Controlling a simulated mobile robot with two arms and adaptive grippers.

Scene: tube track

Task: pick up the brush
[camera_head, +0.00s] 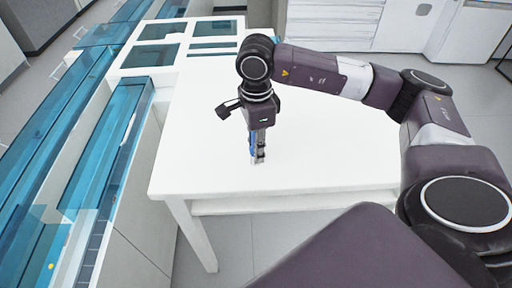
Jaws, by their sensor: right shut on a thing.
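My right gripper (259,152) points straight down just above or at the white table (320,150). It is shut on a slim thing with a blue part, likely the brush (252,143), which shows at the left side of the fingers. The fingers and the gripper body hide most of it. I cannot tell whether its lower end touches the tabletop. My left gripper is not in view.
The tabletop around the gripper is bare. A blue glass-topped cabinet (112,120) runs along the left, close to the table's left edge. White drawers (335,25) stand behind the table. Grey floor shows in front.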

